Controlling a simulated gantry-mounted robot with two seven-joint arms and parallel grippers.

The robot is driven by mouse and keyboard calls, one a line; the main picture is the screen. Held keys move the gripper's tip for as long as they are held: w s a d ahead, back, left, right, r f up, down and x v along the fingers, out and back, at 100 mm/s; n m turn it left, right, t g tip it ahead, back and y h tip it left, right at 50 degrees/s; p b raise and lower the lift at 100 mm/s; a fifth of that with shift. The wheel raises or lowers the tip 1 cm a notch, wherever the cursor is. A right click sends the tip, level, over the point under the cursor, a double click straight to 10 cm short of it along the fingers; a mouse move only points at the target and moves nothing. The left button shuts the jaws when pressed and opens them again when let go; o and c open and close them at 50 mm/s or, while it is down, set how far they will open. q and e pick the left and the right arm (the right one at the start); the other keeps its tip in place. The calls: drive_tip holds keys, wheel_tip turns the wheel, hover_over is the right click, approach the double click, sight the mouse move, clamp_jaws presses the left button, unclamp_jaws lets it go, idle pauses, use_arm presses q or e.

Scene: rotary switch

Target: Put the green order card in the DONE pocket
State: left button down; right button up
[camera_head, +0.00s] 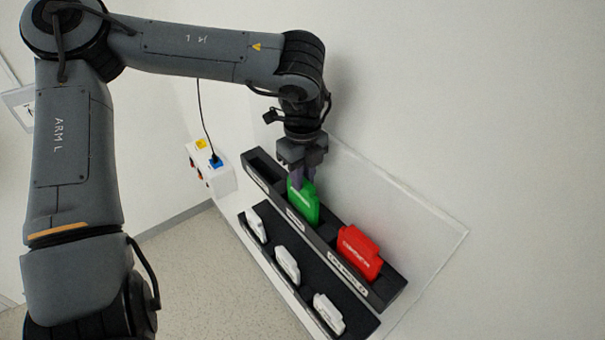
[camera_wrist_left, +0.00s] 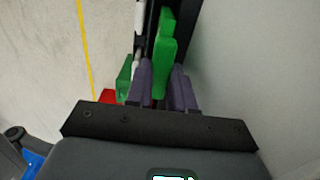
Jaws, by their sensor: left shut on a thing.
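The green order card (camera_head: 302,205) stands upright in the middle part of the upper dark rack (camera_head: 322,232). My left gripper (camera_head: 304,180) reaches down from above and is shut on the card's top part. In the left wrist view the green card (camera_wrist_left: 164,55) shows between and beyond the purple-grey fingers (camera_wrist_left: 160,88). The rack's front has small white labels (camera_head: 296,219), too small to read, so I cannot tell which pocket is DONE. The rack's left pocket (camera_head: 265,165) looks empty. My right gripper is not in view.
A red card (camera_head: 358,252) stands in the rack's right part. Several white cards (camera_head: 287,265) stand in the lower rack in front. A white box (camera_head: 211,178) with a blue plug and cable is at the left. A clear wall panel (camera_head: 430,235) is behind the racks.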

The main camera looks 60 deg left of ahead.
use_arm(q)
drive_tip(key=shift+f, duration=0.4)
drive_tip(key=c, duration=0.9)
unclamp_jaws()
drive_tip(key=shift+r, duration=0.1)
